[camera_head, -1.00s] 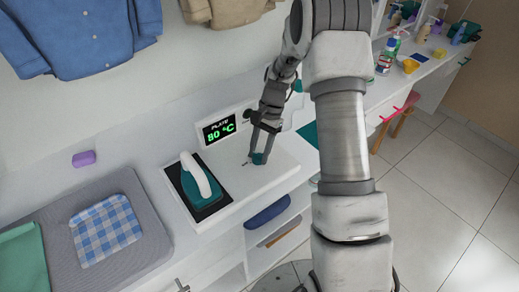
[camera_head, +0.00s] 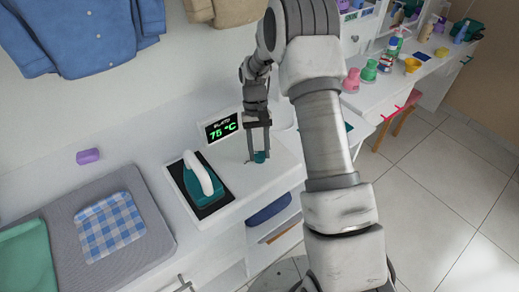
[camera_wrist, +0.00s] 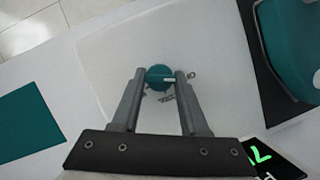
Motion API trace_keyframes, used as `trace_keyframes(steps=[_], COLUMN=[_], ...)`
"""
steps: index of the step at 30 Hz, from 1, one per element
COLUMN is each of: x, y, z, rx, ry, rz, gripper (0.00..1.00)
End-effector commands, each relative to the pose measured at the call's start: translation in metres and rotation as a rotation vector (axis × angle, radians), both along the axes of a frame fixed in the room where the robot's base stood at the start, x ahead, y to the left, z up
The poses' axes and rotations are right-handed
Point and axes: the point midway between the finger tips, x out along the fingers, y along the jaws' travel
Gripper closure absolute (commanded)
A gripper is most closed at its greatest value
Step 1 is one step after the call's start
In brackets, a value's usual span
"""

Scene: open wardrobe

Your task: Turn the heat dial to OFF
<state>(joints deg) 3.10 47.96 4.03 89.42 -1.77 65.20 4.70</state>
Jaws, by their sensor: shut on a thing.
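The heat dial (camera_head: 260,157) is a small teal knob on the white top of the ironing station, right of the iron. My gripper (camera_head: 258,152) points down at it with a finger on each side. In the wrist view the dial (camera_wrist: 160,77) sits between the fingertips of my gripper (camera_wrist: 161,80), with a white pointer line toward the right finger. Small markings beside the dial are too small to read. The display (camera_head: 222,127) behind reads about 75 °C in green.
A teal iron (camera_head: 196,178) rests on a dark plate (camera_head: 212,207) left of the dial. A grey mat (camera_head: 60,215) with a checked cloth (camera_head: 108,226) lies further left. A purple block (camera_head: 88,156) lies near the wall. Bottles stand on the counter at the upper right.

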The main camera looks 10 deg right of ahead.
Motion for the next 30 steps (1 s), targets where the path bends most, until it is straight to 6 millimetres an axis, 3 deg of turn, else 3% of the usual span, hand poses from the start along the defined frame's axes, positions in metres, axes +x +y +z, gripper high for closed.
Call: trace_keyframes(steps=[21, 22, 26, 30], x=[-0.0007, -0.0007, -0.0005, -0.0003], y=[-0.0002, -0.0002, -0.0001, 0.0001], z=[-0.0008, -0.0008, -0.0007, -0.0004], rx=[0.000, 0.000, -0.001, 0.000], ry=[0.002, 0.002, 0.001, 0.001], rz=[0.077, 0.077, 0.076, 0.076], gripper=[1.00, 0.53, 0.29, 0.26])
